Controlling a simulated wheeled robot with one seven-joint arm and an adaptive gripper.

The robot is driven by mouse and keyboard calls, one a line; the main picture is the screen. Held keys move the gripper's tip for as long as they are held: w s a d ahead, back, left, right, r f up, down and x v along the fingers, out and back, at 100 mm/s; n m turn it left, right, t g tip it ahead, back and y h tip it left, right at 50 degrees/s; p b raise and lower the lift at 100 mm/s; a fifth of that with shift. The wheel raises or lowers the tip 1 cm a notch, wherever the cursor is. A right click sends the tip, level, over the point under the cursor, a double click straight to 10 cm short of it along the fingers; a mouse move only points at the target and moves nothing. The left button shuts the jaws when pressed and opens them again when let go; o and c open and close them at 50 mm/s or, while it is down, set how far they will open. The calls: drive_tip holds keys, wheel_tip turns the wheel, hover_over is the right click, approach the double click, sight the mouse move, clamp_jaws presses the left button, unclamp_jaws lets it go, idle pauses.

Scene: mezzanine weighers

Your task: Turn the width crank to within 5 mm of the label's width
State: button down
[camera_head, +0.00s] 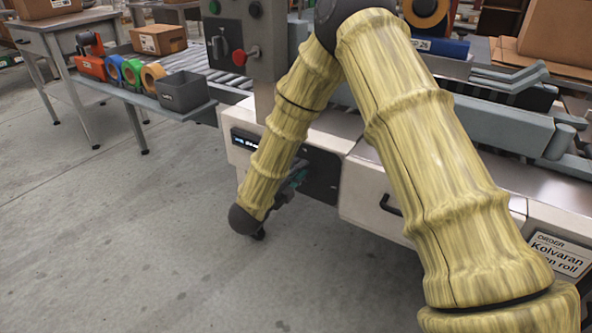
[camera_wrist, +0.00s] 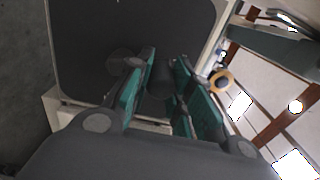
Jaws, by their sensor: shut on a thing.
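My gripper (camera_wrist: 165,88) has its green-padded fingers around a dark knob (camera_wrist: 161,76), which looks like the handle of the width crank, in front of a dark panel (camera_wrist: 85,35). In the head view my gripper (camera_head: 294,181) is low at the dark panel (camera_head: 322,178) on the white machine front, mostly hidden behind my arm. The crank itself is hidden there. A small lit display (camera_head: 245,142) left of my forearm is partly covered and too small to read. An order label (camera_head: 558,255) at the lower right reads "Kolvaran" and "roll"; its other text is cut off or covered.
A grey post with a red knob (camera_head: 246,54) stands over the machine. A roller conveyor (camera_head: 215,68) runs behind, beside a shelf with tape rolls (camera_head: 132,72) and a grey bin (camera_head: 182,92). A drawer handle (camera_head: 389,204) juts from the front. Floor at left is clear.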

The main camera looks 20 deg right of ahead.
idle(0.3)
drive_tip(key=c, duration=1.3)
unclamp_jaws()
drive_tip(key=shift+s+a, duration=0.1)
drive_tip(key=v, duration=1.1)
drive_tip(key=shift+s+a, duration=0.25)
